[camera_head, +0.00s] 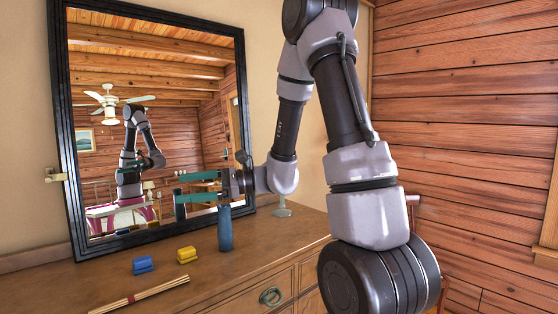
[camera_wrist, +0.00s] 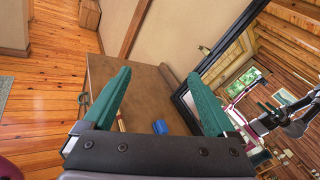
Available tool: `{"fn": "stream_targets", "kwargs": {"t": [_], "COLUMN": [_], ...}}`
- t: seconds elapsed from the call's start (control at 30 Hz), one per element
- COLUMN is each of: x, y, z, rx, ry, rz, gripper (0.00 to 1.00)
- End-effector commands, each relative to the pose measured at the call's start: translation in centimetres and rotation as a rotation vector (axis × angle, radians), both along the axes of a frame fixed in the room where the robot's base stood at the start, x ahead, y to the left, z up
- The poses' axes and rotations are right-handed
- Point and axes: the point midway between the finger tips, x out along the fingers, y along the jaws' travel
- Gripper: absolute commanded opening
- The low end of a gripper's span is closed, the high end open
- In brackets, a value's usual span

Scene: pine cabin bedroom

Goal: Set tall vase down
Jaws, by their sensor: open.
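The tall vase (camera_head: 225,230) is dark blue and slim, with a narrow neck. It stands upright on the wooden dresser (camera_head: 243,264), near the mirror. My gripper (camera_head: 179,190) has green fingers and points left above the dresser, with its palm close over the vase's top in the head view. Its fingers are spread and empty. In the wrist view, my gripper (camera_wrist: 158,80) also shows a clear gap between the fingers, and the vase is not visible there. Whether any part of the gripper touches the vase's top cannot be told.
A blue block-like item (camera_head: 143,265), a yellow one (camera_head: 187,254) and a bundle of thin sticks (camera_head: 140,296) lie left of the vase. A glass-like stemmed piece (camera_head: 282,207) stands at the right. A black-framed mirror (camera_head: 66,130) backs the dresser.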

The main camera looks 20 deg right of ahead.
Motion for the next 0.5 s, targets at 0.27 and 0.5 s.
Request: {"fn": "stream_targets", "kwargs": {"t": [0.27, 0.5], "x": [-10.8, -14.9], "y": [-2.4, -9.3], "z": [2.8, 3.8], "rx": [-0.503, -1.024], "ry": [-0.315, -0.631], "rz": [0.317, 0.387], "gripper": [0.91, 0.91]}}
